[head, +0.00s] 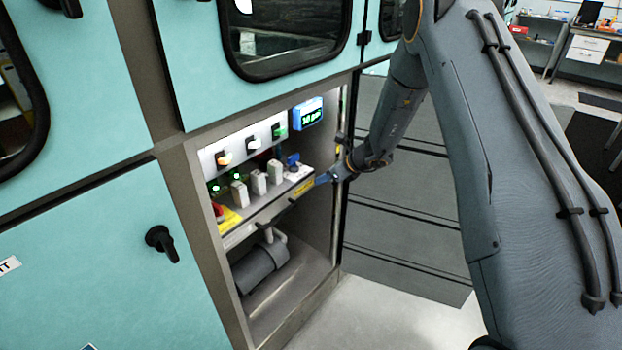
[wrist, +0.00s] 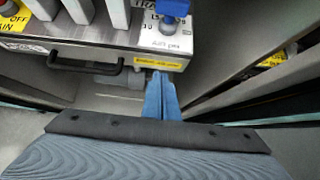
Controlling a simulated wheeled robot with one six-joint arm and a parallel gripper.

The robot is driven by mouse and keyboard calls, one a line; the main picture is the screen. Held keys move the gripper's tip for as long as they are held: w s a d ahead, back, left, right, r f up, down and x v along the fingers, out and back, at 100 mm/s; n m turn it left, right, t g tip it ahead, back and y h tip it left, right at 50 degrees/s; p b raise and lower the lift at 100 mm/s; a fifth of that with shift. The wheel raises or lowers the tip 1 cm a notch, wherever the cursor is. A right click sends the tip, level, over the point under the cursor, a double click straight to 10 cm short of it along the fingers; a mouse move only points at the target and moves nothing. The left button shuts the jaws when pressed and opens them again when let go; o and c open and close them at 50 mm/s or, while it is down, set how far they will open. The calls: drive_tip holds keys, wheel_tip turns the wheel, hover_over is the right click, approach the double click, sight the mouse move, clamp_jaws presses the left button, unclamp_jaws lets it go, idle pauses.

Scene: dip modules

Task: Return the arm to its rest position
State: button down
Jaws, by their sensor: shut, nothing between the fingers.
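My arm reaches from the right of the head view into an open cabinet bay. My gripper (head: 322,180) is at the right end of the control panel (head: 243,222), just in front of its edge. In the wrist view my gripper's blue fingers (wrist: 160,88) are together and empty. They point at the panel's front edge by a yellow label (wrist: 158,62). I cannot tell whether the fingertips touch the panel. A blue knob (wrist: 174,8) sits on the panel just beyond them; it also shows in the head view (head: 293,160).
Several white switches (head: 258,183), a red button (head: 217,210) and a lit green display (head: 308,114) are in the bay. A black handle (wrist: 85,66) runs along the panel front. A grey cylinder (head: 260,267) lies below. The bay's side walls are close; floor (head: 390,310) is clear outside.

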drive_tip(key=v, duration=0.7)
drive_tip(key=s+a+r+n+g+h, duration=0.1)
drive_tip(key=s+r+n+g, duration=0.15)
drive_tip(key=s+n, duration=0.5)
drive_tip(key=s+r+n+g, duration=0.2)
drive_tip(key=s+r+n, duration=0.2)
drive_tip(key=s, duration=0.7)
drive_tip(key=s+d+r+n+g+h, duration=0.1)
drive_tip(key=s+d+n+h, duration=0.1)
drive_tip(key=s+n, duration=0.5)
drive_tip(key=s+d+r+n+h, duration=0.2)
drive_tip(key=s+d+n, duration=0.3)
drive_tip(key=s, duration=0.8)
drive_tip(key=n+h, duration=0.1)
drive_tip(key=n, duration=0.2)
drive_tip(key=shift+d+r+g+h+b, duration=0.2)
drive_tip(key=shift+r+g+h+b, duration=0.1)
drive_tip(key=shift+g, duration=0.05)
